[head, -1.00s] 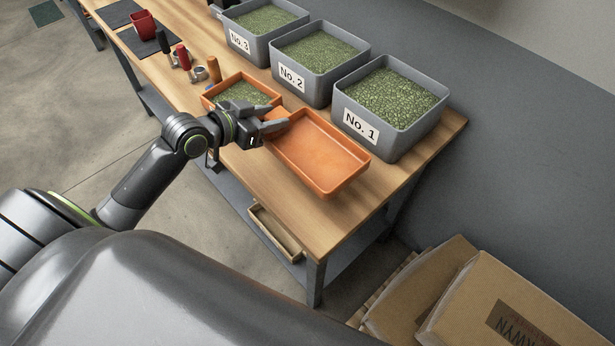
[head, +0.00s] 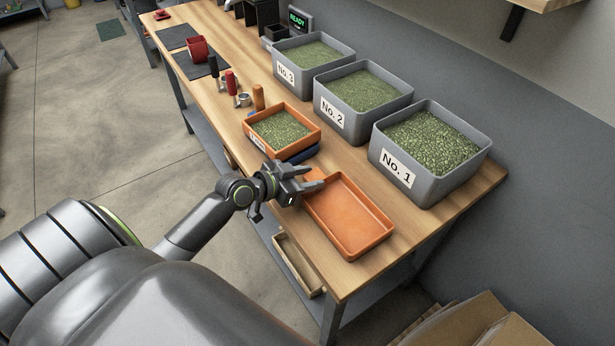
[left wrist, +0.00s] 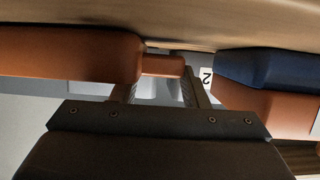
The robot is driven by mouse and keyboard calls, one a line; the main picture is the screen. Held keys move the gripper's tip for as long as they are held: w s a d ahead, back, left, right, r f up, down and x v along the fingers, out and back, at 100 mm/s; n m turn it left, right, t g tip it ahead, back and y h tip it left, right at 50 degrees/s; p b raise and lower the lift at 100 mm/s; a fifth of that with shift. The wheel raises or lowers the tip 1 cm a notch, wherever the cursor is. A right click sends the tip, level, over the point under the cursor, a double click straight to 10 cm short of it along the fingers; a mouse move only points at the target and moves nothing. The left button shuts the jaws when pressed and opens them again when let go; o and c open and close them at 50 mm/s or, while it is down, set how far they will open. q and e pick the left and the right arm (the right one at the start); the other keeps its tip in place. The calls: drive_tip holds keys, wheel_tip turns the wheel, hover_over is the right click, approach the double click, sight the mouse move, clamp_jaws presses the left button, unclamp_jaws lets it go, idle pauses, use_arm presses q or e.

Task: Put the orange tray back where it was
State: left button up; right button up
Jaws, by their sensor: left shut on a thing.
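The empty orange tray (head: 350,220) is at the near right end of the workbench, in front of the No. 1 bin. My left gripper (head: 310,181) is shut on the tab at its left end; the gripped tab also shows between the fingers in the left wrist view (left wrist: 162,67). The tray looks level and close to the bench top; I cannot tell whether it touches. A second orange tray (head: 258,142), full of green beans, stands to its left on a dark blue base (head: 302,156). That base also shows in the left wrist view (left wrist: 265,70). My right gripper is not in view.
Grey bins of green beans, No. 1 (head: 398,170), No. 2 (head: 335,112) and No. 3 (head: 290,75), line the bench's back. Handled tools (head: 238,92) and a red cup (head: 198,48) stand farther left. Bare wood (head: 360,282) lies at the near right end.

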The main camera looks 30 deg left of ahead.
use_arm(q)
drive_tip(key=shift+f, duration=0.2)
drive_tip(key=o, duration=1.1)
drive_tip(key=shift+r, duration=0.1)
drive_tip(key=shift+r, duration=0.1)
drive_tip(key=v, duration=1.2)
drive_tip(key=shift+d+r, duration=0.1)
